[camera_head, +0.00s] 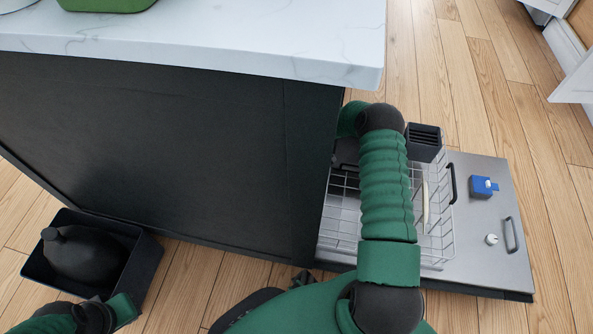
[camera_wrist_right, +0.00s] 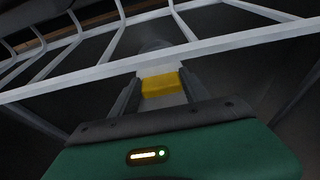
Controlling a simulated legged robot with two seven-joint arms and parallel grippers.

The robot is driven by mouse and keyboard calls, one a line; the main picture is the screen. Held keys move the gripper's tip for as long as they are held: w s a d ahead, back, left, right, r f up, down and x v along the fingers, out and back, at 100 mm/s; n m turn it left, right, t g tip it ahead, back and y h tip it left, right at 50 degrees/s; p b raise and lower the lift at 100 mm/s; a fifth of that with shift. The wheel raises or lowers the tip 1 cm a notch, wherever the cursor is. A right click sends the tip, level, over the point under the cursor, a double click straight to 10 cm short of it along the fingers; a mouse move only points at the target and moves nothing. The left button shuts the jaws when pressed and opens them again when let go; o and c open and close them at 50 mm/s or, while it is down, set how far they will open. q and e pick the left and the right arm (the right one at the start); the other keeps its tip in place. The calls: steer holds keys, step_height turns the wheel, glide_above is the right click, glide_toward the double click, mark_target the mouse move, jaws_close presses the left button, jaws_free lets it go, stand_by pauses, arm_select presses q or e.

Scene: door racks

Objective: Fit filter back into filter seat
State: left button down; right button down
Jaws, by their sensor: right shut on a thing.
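In the right wrist view my right gripper (camera_wrist_right: 160,82) is shut on a small piece, likely the filter, with a yellow band (camera_wrist_right: 161,84) and a pale lower part between the dark fingers. A dim grey rounded shape (camera_wrist_right: 156,46) lies just beyond the piece; I cannot tell whether it is part of the filter or the seat. No filter seat can be made out for sure. In the head view my right arm reaches over the open dishwasher door, and its gripper is hidden. Part of my left arm shows at the bottom left; its gripper cannot be seen.
A white wire rack (camera_head: 437,243) sits over the metal door (camera_head: 512,270), with a dark basket (camera_head: 424,140) and blue item (camera_head: 484,187) there. White rack bars cross close above the gripper in the wrist view. A marble counter (camera_head: 250,55) overhangs; a black bin (camera_head: 147,262) stands left.

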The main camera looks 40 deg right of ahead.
steer(key=shift+f+b, duration=0.5)
steer(key=shift+f, duration=0.4)
steer(key=shift+c, duration=2.3)
jaws_free()
steer(key=shift+r, duration=0.1)
steer(key=p+v, duration=0.9)
steer(key=v, duration=0.7)
steer(key=shift+r+p, duration=0.3)
steer(key=shift+p, duration=0.1)
steer(key=shift+s+d, duration=0.1)
steer(key=shift+s, duration=0.05)
